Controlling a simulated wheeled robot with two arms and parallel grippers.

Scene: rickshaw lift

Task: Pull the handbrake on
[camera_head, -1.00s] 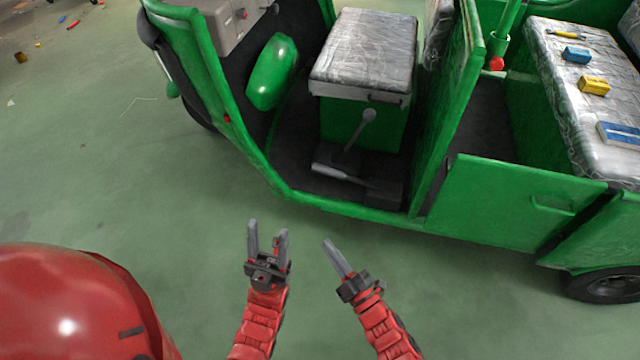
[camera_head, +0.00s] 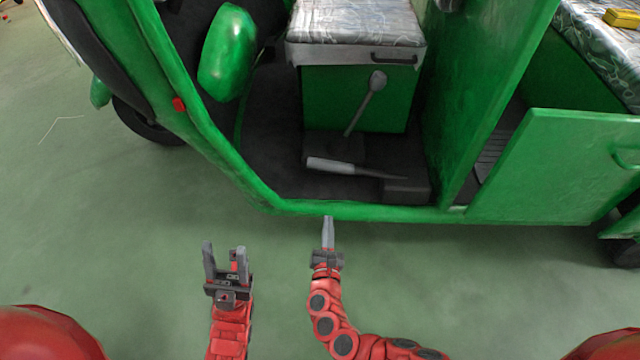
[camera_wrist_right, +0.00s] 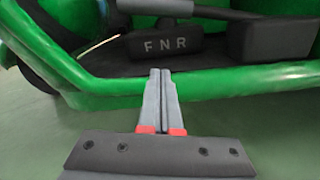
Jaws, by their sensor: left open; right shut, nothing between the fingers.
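The handbrake lever (camera_head: 345,168) lies low on the dark floor of the green rickshaw, its light grey grip pointing left and its base at the right; part of it also shows at the top of the right wrist view (camera_wrist_right: 160,7). My right gripper (camera_head: 328,219) is shut and empty, just outside the green sill, below the lever in the picture. In the right wrist view its fingertips (camera_wrist_right: 160,73) are together, overlapping the sill. My left gripper (camera_head: 225,250) is open and empty over the floor, further left and away from the rickshaw.
The green sill (camera_head: 350,211) runs in front of the lever. Behind the lever stands a gear stick (camera_head: 365,103) before the seat box (camera_head: 340,95). A block marked F N R (camera_wrist_right: 165,46) sits beyond the sill. A green side panel (camera_head: 560,165) is at the right. The green floor at left is clear.

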